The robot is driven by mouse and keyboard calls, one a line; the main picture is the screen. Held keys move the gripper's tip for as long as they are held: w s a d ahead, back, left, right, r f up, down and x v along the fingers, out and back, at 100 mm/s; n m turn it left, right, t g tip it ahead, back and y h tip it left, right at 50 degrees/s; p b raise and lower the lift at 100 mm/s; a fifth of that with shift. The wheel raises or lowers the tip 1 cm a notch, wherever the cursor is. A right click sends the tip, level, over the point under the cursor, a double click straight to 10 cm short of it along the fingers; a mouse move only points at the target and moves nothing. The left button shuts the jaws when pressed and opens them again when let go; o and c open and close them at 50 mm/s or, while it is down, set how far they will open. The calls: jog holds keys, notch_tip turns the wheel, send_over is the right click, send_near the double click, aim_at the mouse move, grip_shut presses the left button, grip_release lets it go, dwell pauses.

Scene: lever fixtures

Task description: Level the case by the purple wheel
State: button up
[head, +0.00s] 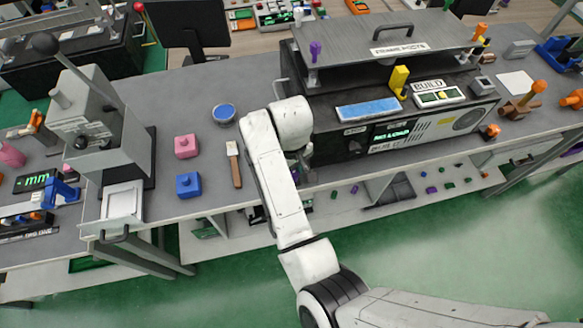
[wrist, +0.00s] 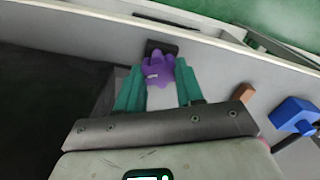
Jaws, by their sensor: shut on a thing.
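The purple wheel (wrist: 158,66) is lobed and sits between the teal fingers of my gripper (wrist: 160,80) in the wrist view. The fingers are shut on it. A white mark shows on the wheel, and a dark mount is just beyond it. The case (head: 345,143) is a dark box at the bench's front edge in the head view, with display panels on its front. Whether it is tilted is hard to tell. In the head view my arm hides the gripper and the wheel, near the case's left end.
A grey lid plate (head: 385,42) stands above the case, with a small purple knob (head: 315,50) at its left. On the bench to the left are a blue block (head: 188,185), a pink block (head: 186,146), a brush (head: 234,163) and a blue round dish (head: 224,113).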

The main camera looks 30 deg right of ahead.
jog(key=shift+n, duration=1.5)
jog(key=shift+a, duration=0.1)
jog(key=o, duration=1)
jog(key=shift+o, duration=0.2)
notch_tip(320, 180, up, 8)
jog(key=shift+w, duration=0.1)
jog(key=shift+r+b, duration=0.35)
jog(key=shift+r, duration=1.05)
